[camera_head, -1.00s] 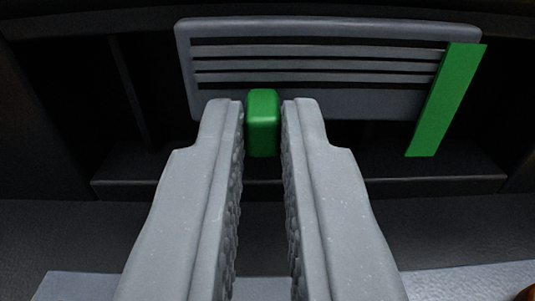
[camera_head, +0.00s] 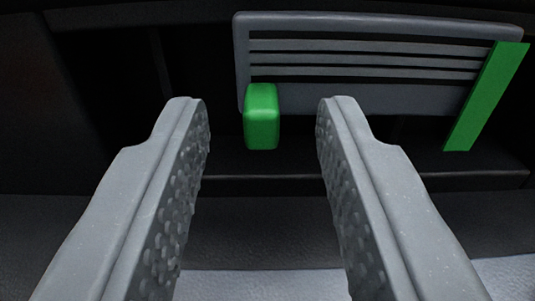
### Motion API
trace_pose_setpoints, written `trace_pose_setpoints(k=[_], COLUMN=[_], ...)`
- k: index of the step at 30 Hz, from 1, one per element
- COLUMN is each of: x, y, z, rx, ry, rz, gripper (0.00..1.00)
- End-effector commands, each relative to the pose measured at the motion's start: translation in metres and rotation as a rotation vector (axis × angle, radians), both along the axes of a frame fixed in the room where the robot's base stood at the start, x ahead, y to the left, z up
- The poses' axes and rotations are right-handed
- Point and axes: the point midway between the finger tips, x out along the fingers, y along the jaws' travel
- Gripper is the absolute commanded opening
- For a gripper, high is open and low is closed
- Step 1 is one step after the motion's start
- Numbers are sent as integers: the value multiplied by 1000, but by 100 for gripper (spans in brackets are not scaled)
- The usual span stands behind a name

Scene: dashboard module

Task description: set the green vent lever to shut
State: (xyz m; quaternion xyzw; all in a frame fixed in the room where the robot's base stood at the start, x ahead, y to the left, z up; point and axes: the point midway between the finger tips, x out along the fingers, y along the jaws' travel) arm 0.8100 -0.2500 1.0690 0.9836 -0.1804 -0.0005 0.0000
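The green vent lever (camera_head: 262,117) is a small upright rounded block at the lower left end of the grey slatted vent (camera_head: 375,98). My gripper (camera_head: 262,108) is open, with one finger on each side of the lever. Clear gaps show between the lever and both fingers, so it appears untouched. A flat green strip (camera_head: 487,97) stands slanted at the right end of the vent, far from the lever. No part of the lever's front is hidden.
A dark recessed panel surrounds the vent, with a ledge (camera_head: 400,180) running below it. A lighter grey surface (camera_head: 265,284) lies under the fingers. The space left of the vent is dark and looks clear.

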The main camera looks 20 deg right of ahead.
Motion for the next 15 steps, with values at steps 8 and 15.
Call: trace_pose_setpoints(k=[8, 15], x=[-27, -58], y=[10, 21], z=[0, 1], rx=[1, 1], ry=[3, 2], rz=[1, 0], gripper=[33, 33])
